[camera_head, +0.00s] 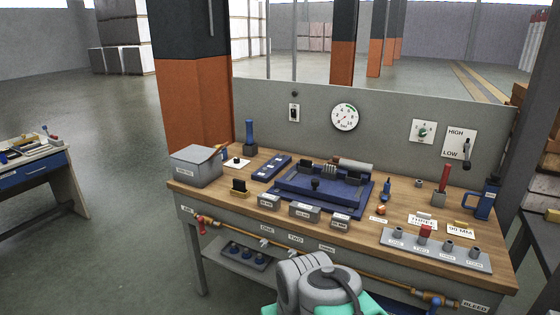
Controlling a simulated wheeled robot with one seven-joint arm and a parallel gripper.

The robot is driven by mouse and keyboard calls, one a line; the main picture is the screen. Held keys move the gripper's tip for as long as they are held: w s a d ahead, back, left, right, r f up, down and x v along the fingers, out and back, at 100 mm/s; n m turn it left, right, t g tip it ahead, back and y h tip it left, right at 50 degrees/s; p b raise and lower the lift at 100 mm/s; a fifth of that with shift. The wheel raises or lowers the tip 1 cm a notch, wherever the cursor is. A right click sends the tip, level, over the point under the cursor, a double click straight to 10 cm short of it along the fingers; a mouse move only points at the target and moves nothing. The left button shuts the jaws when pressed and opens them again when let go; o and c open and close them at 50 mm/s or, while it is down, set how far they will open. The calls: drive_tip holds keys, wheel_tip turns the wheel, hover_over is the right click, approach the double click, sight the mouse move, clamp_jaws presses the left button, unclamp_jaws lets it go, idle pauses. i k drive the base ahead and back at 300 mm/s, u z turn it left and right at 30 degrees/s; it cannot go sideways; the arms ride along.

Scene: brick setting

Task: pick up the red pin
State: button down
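A tall slim red pin (445,177) stands upright in a small grey block (438,198) at the right of the workbench. A shorter red piece (425,231) sits at the second position of a grey plate (463,255) with labelled sockets, nearer the front right edge. I cannot tell from the view which of the two red things is the one named. My arm's grey and teal links (318,286) show at the bottom centre, in front of the bench. My gripper's fingers are not visible.
A blue fixture (318,190) fills the bench's middle, with grey labelled blocks (304,212) before it. A grey box (196,166) stands left, a blue bottle-like thing (486,200) right. A gauge panel (380,130) rises behind. A copper pipe (350,275) runs along the front.

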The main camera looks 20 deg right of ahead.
sight(425, 230)
drive_tip(key=z, duration=1.5)
